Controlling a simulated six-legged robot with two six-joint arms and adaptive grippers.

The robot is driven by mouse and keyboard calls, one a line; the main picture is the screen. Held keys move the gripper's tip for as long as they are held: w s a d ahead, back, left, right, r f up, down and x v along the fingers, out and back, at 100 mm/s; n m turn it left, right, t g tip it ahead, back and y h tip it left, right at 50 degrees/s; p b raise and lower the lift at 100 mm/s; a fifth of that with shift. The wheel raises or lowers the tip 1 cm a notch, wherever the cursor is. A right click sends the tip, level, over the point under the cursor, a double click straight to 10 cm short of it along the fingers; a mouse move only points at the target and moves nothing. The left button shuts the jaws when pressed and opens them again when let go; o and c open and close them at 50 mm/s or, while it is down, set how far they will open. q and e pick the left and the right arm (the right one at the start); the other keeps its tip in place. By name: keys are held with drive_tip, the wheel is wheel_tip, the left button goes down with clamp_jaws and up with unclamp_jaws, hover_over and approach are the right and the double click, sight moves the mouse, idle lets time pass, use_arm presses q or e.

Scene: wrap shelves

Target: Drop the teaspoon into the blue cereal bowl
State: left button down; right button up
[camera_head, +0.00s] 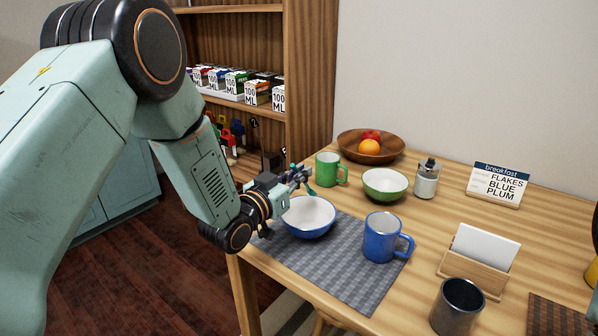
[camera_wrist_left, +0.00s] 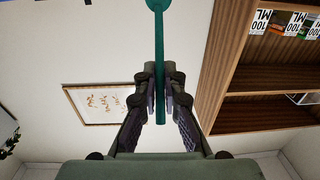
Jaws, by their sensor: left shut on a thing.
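My left gripper (camera_head: 294,181) is shut on the teal teaspoon (camera_head: 309,191), just above the left back rim of the blue cereal bowl (camera_head: 309,219). In the left wrist view the teaspoon (camera_wrist_left: 159,45) is pinched by its handle between the two fingers (camera_wrist_left: 160,95), with its round end away from the gripper. The bowl is blue outside and white inside, and stands on a grey woven placemat (camera_head: 345,270). The bowl's visible inside looks empty.
A blue mug (camera_head: 381,238) stands right of the bowl on the placemat. A green mug (camera_head: 328,169), a green bowl (camera_head: 385,184) and a glass jar (camera_head: 426,180) stand behind. A grey cup (camera_head: 456,306) and a wooden card holder (camera_head: 472,272) are at right front.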

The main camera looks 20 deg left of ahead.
use_arm(q)
drive_tip(key=shift+d+f, duration=0.1)
drive_tip(key=shift+f, duration=0.45)
drive_tip(key=shift+a+f, duration=0.15)
drive_tip(key=shift+a, duration=0.15)
drive_tip(key=c, duration=1.7)
unclamp_jaws()
drive_tip(key=shift+d, duration=0.2)
drive_tip(key=o, duration=0.3)
drive_tip(key=shift+a, duration=0.15)
drive_tip(key=shift+s, duration=0.15)
drive_tip(key=v, duration=1.1)
drive_tip(key=shift+s, duration=0.35)
